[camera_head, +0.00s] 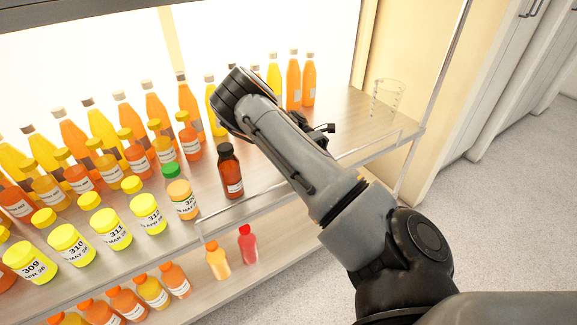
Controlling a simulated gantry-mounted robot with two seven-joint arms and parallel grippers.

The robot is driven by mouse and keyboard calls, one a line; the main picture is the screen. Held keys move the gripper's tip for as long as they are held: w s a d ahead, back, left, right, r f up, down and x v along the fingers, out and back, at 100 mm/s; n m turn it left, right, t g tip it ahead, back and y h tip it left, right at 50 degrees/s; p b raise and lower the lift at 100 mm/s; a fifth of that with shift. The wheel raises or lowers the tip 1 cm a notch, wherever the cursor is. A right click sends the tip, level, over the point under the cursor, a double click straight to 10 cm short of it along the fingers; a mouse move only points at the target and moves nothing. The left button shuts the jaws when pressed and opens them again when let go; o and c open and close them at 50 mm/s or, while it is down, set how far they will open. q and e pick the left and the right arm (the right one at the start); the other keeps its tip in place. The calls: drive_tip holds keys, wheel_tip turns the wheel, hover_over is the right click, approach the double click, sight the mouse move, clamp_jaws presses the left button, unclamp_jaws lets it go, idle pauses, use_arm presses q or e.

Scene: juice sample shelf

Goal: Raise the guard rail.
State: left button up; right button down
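The guard rail (368,149) looks like a thin, clear strip along the front edge of the upper shelf. It shows to the right of my arm, and a similar strip shows on the left; the middle is hidden by the arm. How far it is raised is hard to tell. My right arm comes in from the lower right and reaches over the shelf edge. A small part of my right gripper (318,127) shows behind the forearm, above the shelf; its fingers are mostly hidden. My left gripper is not in view.
Rows of orange and yellow bottles and yellow-lidded jars (70,245) fill the shelf's left. A dark brown bottle (230,172) stands near the front edge, left of my arm. A clear beaker (386,98) stands at the right end. Small bottles (247,245) stand on the lower shelf.

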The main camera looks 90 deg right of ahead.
idle(0.3)
drive_tip(key=c, duration=1.3)
unclamp_jaws()
drive_tip(key=shift+w+a, duration=0.1)
drive_tip(key=shift+w, duration=0.05)
drive_tip(key=shift+o, duration=0.4)
drive_tip(key=shift+w+a, duration=0.1)
drive_tip(key=shift+w, duration=0.05)
